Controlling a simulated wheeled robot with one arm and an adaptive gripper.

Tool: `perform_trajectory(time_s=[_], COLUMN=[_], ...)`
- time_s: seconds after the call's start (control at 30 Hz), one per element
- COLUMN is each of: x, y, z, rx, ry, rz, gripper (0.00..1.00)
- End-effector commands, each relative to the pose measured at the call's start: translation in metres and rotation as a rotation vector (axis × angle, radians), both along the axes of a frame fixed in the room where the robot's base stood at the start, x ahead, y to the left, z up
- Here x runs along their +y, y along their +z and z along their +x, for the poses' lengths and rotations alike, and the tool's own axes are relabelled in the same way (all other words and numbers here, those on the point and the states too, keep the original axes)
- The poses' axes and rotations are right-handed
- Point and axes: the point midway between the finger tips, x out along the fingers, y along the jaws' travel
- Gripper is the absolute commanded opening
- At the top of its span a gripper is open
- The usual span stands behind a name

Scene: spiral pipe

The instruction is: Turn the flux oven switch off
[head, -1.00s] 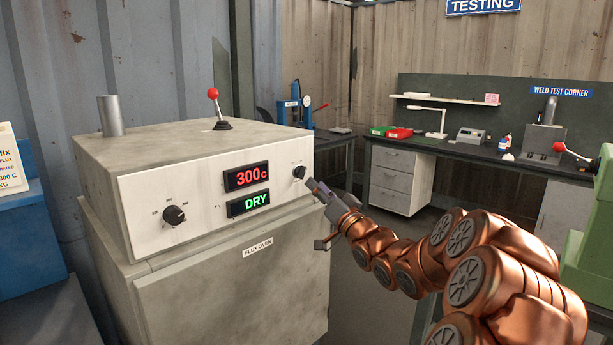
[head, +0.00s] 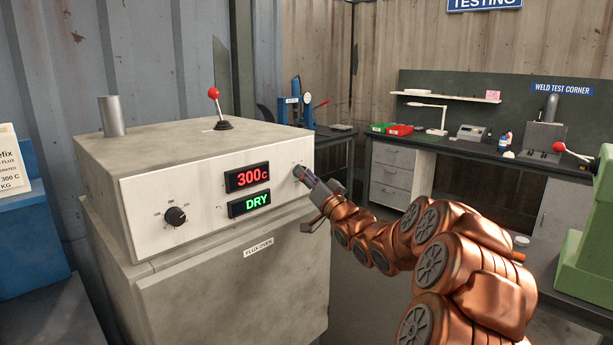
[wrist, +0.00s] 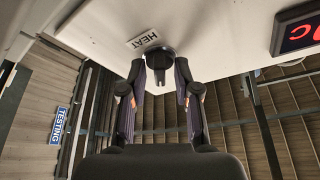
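The flux oven (head: 225,285) is a grey box with a white front panel (head: 150,200). A dark knob stands at the panel's right end and in the wrist view (wrist: 161,55), under a label reading HEAT (wrist: 144,41). My gripper (head: 304,178) is at this knob and hides most of it in the head view. In the wrist view my gripper (wrist: 160,72) is open, with one finger on each side of the knob. Small gaps seem to show between fingers and knob. The red display (head: 248,177) reads 300c and the green display (head: 249,203) reads DRY.
A second black knob (head: 175,216) is on the panel's left. A red-topped lever (head: 215,98) and a metal pipe (head: 112,116) stand on the oven top. Benches are behind at the right. A green machine (head: 590,235) is at the right edge.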

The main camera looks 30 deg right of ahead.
Motion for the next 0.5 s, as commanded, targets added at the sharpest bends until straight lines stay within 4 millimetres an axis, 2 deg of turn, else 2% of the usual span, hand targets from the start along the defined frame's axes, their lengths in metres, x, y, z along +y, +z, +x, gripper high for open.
perform_trajectory(time_s=[0.03,0.27,0.5], x=[-0.0001,-0.0003,-0.0005], y=[0.0,0.0,-0.0006], z=[-0.0001,-0.0002,-0.0003], rx=[0.0,0.0,-0.003], ry=[0.0,0.0,0.0], rz=[0.0,0.0,-0.014], gripper=[0.23,0.0,0.0])
